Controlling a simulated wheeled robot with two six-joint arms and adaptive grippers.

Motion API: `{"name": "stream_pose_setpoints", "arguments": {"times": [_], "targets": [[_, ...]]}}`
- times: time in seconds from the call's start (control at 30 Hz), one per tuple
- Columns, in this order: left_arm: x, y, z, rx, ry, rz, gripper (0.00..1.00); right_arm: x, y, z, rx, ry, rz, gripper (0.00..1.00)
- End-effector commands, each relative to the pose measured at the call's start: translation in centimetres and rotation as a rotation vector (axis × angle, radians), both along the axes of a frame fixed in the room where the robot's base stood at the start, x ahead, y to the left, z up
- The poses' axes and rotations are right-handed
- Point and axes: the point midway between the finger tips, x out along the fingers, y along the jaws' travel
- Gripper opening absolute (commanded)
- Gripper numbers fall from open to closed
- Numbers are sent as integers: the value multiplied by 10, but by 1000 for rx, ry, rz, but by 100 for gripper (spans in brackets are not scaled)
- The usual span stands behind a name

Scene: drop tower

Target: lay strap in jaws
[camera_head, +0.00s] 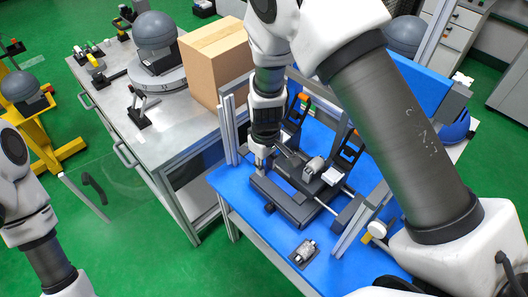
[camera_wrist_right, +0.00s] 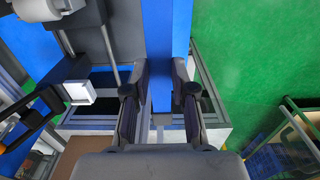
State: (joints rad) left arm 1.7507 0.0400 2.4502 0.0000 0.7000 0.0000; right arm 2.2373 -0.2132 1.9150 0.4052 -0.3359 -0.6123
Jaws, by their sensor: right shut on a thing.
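A dark grey fixture (camera_head: 281,199) with low blocks and rods stands on the blue table; the task's jaws seem to be part of it, but I cannot tell which. My right gripper (camera_head: 261,161) points down at the fixture's left end. Blue surface shows between and beyond the fingertips. My left gripper is out of view; only its arm shows at the left edge.
The blue table (camera_head: 240,208) has bare room left of the fixture. A small metal part (camera_head: 304,251) lies near its front edge. Upright metal posts (camera_head: 229,128) frame the fixture. A cardboard box (camera_head: 215,62) stands on the grey bench (camera_head: 180,140) to the left.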

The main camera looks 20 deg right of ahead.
Motion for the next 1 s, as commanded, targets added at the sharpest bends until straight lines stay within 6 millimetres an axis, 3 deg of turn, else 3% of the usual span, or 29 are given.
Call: {"name": "stream_pose_setpoints", "arguments": {"times": [1.0], "targets": [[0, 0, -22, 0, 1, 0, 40, 36, -85, -6, 4, -1, -5, 0]]}}
